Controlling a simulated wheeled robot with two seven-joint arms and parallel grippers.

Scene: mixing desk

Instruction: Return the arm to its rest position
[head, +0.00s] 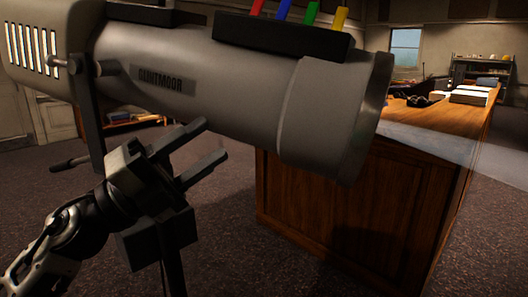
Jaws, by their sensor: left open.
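My left gripper (205,146) is in the head view at lower left, just below the grey barrel of a large stage spotlight (220,85) marked "GLINTMOOR". Its two dark fingers point up and to the right, spread apart, with nothing between them. I cannot tell whether the upper finger touches the barrel. The left arm comes in from the bottom left corner. My right gripper is not in view.
Red, blue, green and yellow tabs (312,13) stand on top of the spotlight. A wooden desk (350,205) is to the right, with headphones (417,101) and papers on it. Carpeted floor (235,245) is open in front of the desk.

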